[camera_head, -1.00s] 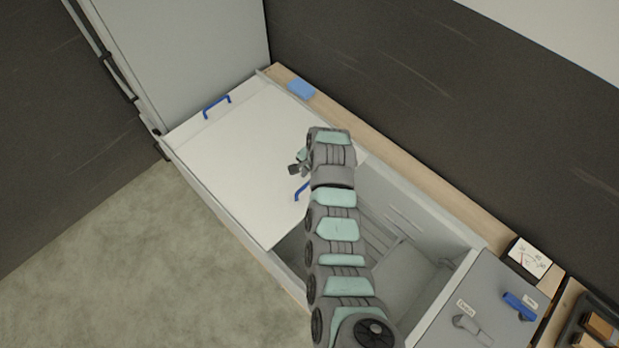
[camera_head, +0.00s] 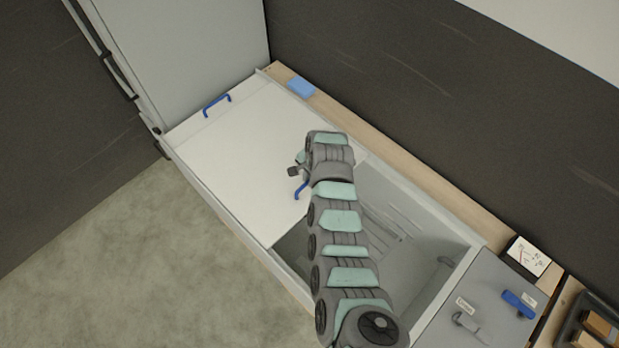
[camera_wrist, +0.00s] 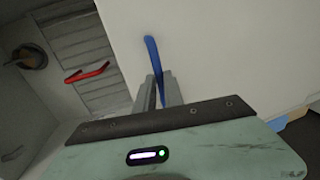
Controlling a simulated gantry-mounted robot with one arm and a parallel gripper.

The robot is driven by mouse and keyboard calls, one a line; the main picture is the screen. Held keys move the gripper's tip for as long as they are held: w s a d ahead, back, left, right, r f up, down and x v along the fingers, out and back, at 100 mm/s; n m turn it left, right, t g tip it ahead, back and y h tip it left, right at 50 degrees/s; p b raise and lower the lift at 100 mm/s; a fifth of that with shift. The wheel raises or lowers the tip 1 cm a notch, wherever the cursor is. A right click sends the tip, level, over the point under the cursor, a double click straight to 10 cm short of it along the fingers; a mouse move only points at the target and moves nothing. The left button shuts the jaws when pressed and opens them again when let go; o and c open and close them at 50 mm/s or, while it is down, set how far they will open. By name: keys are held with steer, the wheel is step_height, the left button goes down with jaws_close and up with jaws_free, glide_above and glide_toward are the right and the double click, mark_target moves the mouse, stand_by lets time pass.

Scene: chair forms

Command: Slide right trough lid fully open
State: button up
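The white trough lid (camera_head: 225,160) lies over the left part of the trough, with its right edge about halfway along; the lid also fills the right of the wrist view (camera_wrist: 220,50). Its blue handle (camera_head: 301,189) is near that edge. In the wrist view the handle (camera_wrist: 152,55) runs down between the two close-set fingers. My gripper (camera_head: 294,171) is at this handle, and its fingers (camera_wrist: 159,90) look shut on it; the exact contact is partly hidden. A second blue handle (camera_head: 217,104) is at the far left end.
The right part of the trough (camera_head: 405,235) is uncovered. A red handle-like piece (camera_wrist: 87,72) shows inside it. A grey panel (camera_head: 475,300) with a blue lever (camera_head: 519,305) is at the right. A blue block (camera_head: 301,88) sits on the wooden back ledge, below a dark wall.

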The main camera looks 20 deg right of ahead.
jaws_close()
stand_by(0.8)
steer(key=shift+w+a+f+b, duration=0.2)
steer(key=shift+w+b, duration=0.1)
steer(key=shift+b, duration=0.3)
steer(key=shift+w+a+b, duration=0.15)
steer(key=shift+w+b, duration=0.45)
steer(key=shift+b, duration=0.1)
steer(key=shift+s+r, duration=0.1)
steer(key=shift+r, duration=0.1)
steer(key=o, duration=0.5)
jaws_free()
